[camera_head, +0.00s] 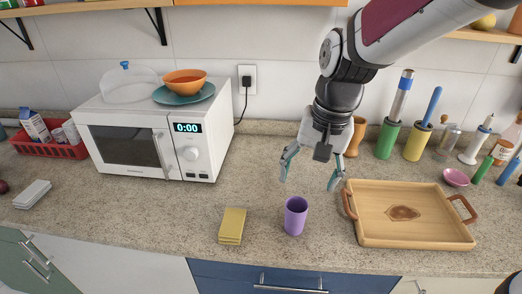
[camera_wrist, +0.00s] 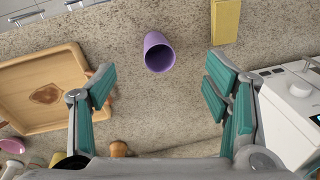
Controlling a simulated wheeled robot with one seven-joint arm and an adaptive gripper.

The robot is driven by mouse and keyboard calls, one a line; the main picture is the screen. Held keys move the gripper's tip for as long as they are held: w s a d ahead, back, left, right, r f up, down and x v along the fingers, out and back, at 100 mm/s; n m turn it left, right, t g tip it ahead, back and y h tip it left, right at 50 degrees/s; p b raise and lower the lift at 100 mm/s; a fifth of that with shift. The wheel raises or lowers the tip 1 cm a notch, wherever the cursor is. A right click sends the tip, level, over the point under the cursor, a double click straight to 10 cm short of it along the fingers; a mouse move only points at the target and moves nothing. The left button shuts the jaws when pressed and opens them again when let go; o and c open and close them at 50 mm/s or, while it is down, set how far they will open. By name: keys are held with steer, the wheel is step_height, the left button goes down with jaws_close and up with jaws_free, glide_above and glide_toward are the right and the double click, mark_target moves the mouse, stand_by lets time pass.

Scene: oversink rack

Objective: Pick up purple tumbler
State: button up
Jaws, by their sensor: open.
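The purple tumbler (camera_head: 295,217) stands upright on the speckled countertop in the head view, near the front edge. My gripper (camera_head: 310,184) is open and empty, above and behind the tumbler, with its fingers pointing down. In the wrist view the tumbler (camera_wrist: 158,55) shows its open mouth, at the top middle. It lies beyond and between the two spread fingertips of my gripper (camera_wrist: 158,85), apart from both.
A yellow sponge (camera_head: 232,225) lies left of the tumbler. A wooden tray (camera_head: 360,234) with handles lies close to its right. A white microwave (camera_head: 149,172) stands at the back left. Green (camera_head: 386,141) and yellow (camera_head: 417,143) containers stand behind the tray.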

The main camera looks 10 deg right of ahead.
mark_target(295, 216)
steer(key=w+f+m, duration=0.1)
steer(key=f, duration=0.5)
steer(key=w+f+m, duration=0.1)
steer(key=w+f, duration=0.1)
steer(key=f, duration=0.5)
steer(key=w+f+g+h+p, duration=0.1)
steer(key=w+f, duration=0.1)
steer(key=f, duration=0.4)
steer(key=shift+d+f+m, duration=0.2)
steer(key=shift+f+m, duration=0.1)
steer(key=shift+m, duration=0.1)
steer(key=c, duration=1.2)
